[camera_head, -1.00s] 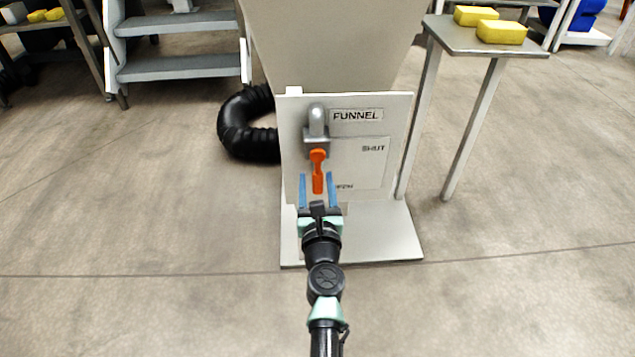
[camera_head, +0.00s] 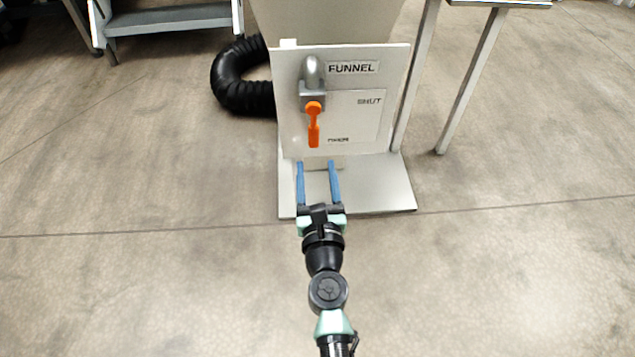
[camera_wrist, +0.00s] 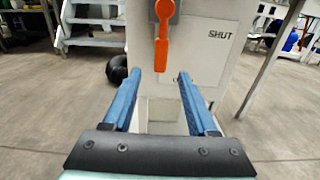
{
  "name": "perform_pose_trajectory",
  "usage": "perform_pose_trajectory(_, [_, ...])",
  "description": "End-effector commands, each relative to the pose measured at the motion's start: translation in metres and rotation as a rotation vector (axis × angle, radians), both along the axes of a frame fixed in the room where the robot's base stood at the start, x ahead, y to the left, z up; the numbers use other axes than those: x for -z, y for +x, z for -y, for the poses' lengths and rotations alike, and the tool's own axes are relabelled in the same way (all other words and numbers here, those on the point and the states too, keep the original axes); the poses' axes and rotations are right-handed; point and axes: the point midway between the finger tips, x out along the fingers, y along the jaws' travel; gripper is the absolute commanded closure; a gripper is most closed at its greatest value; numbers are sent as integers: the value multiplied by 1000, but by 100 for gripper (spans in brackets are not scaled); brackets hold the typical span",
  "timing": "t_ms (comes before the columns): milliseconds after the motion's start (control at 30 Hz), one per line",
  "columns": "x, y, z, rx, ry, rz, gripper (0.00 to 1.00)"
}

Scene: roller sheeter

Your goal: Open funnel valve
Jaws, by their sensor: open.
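The funnel valve's orange handle (camera_head: 313,125) hangs straight down from its pivot on the white panel (camera_head: 290,130) labelled FUNNEL. Its tip is beside the lower label, which is hard to read; SHUT is printed at the upper right. My gripper (camera_head: 318,165) has its two blue fingers spread, empty, below the handle in the head view. In the wrist view the handle (camera_wrist: 163,35) is ahead and above, between the lines of the open fingers (camera_wrist: 155,80), not touching them.
A black corrugated hose (camera_head: 235,80) curves out left of the panel. A metal-legged table (camera_head: 470,80) stands to the right and grey steps (camera_head: 170,20) stand at the back left. The floor around my arm is clear.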

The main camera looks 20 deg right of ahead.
Motion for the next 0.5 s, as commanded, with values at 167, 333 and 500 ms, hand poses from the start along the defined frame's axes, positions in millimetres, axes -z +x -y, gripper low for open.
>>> perform_pose_trajectory(167, [1,-22,-7,-1,0,-1,41])
perform_pose_trajectory(333, [0,-32,-9,-1,1,-1,41])
perform_pose_trajectory(500, [0,-33,-10,-1,2,1,41])
